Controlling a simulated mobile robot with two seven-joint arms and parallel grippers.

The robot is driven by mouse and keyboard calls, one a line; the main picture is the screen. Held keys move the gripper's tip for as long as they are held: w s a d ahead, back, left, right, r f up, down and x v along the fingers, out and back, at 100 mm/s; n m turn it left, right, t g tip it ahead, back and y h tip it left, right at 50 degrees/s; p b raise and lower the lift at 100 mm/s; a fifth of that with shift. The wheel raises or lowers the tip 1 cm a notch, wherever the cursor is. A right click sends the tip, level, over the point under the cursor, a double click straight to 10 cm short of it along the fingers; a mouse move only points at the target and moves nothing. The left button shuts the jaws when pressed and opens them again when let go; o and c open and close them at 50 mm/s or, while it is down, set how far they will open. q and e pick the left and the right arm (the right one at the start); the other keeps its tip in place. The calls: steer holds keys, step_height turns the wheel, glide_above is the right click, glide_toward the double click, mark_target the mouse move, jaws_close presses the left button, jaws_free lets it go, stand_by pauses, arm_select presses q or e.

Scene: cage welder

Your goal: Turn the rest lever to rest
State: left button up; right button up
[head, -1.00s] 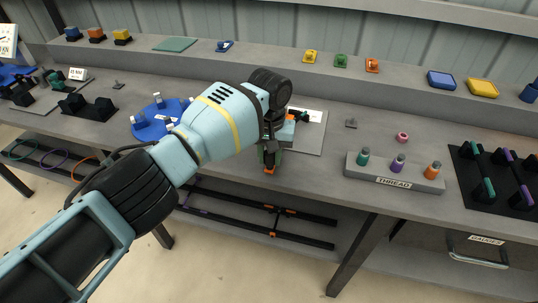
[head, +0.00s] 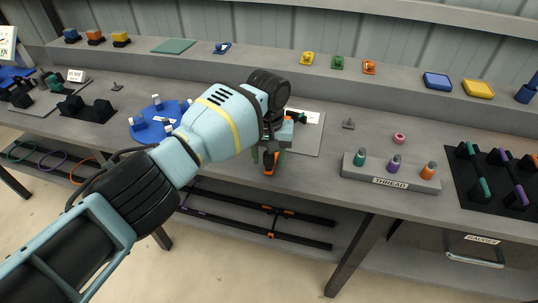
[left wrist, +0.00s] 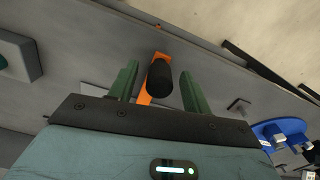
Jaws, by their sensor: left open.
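The rest lever is an orange arm with a black knob (left wrist: 159,80); it shows in the left wrist view between my fingers. In the head view the lever (head: 270,160) stands at the table's front edge, below my wrist. My left gripper (left wrist: 160,88) is open, with one green finger on each side of the black knob. I cannot tell whether either finger touches it. In the head view my left gripper (head: 268,155) is partly hidden by its own wrist. The lever's mount is mostly hidden behind my arm. My right gripper is not in view.
A blue round plate (head: 145,128) with white-topped pegs lies left of my wrist. A grey THREAD block (head: 390,176) with three coloured plugs stands to the right, near a pink ring (head: 399,138). A grey panel (head: 312,141) lies behind my gripper.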

arm_select(q)
step_height(320, 180, up, 6)
steer(key=shift+r+p, duration=0.15)
steer(key=shift+p, duration=0.15)
steer(key=shift+r, duration=0.65)
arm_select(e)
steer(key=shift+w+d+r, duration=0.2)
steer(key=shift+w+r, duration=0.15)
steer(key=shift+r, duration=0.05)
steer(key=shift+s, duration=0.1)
